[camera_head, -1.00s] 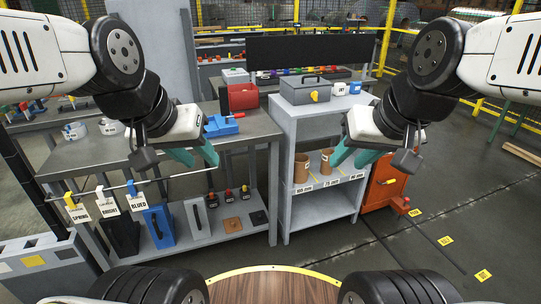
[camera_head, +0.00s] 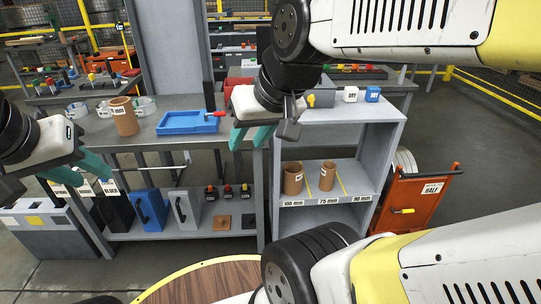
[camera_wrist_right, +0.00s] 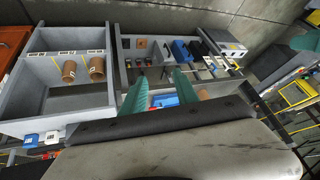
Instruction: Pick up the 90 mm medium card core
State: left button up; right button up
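A brown card core (camera_head: 124,116) stands upright on the left bench, with a small white label whose text I cannot read. Two more cores stand in the grey shelf unit: a wider one (camera_head: 293,180) above the 100 mm label and a narrower one (camera_head: 327,176) above the 75 mm label. The space above the 90 mm label (camera_head: 361,198) shows no core. My right gripper (camera_head: 250,138) is open and empty, over the bench's right end near the blue tray. The right wrist view shows its fingers apart (camera_wrist_right: 160,92). My left gripper (camera_head: 80,178) seems open and empty, left of and below the bench core.
A blue tray (camera_head: 190,123) with a red-handled part lies on the bench (camera_head: 150,145), right of the core. An orange cart (camera_head: 415,205) stands right of the shelf unit.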

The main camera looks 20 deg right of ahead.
aim_at(122, 108)
jog(key=l+u, duration=0.1)
jog(key=l, duration=0.5)
jog(key=k+l, duration=0.1)
jog(key=l, duration=0.55)
jog(key=l+u, duration=0.15)
jog(key=l, duration=0.45)
jog(key=k+l+u, duration=0.1)
jog(key=l, duration=0.5)
jog(key=k+l+u, duration=0.1)
jog(key=l, duration=0.5)
jog(key=k+l, duration=0.6)
jog(key=k, duration=0.2)
jog(key=u, duration=0.85)
jog(key=i+j, duration=0.15)
jog(key=i, duration=0.3)
jog(key=i+j, duration=0.15)
jog(key=i, duration=0.3)
jog(key=i+j, duration=0.2)
jog(key=i, duration=0.3)
jog(key=i+j+z, duration=0.1)
jog(key=i, duration=0.35)
jog(key=i+j, duration=0.25)
jog(key=i, duration=0.2)
jog(key=i+j, duration=0.2)
jog(key=i, duration=0.25)
jog(key=i+j, duration=0.2)
jog(key=i, duration=0.25)
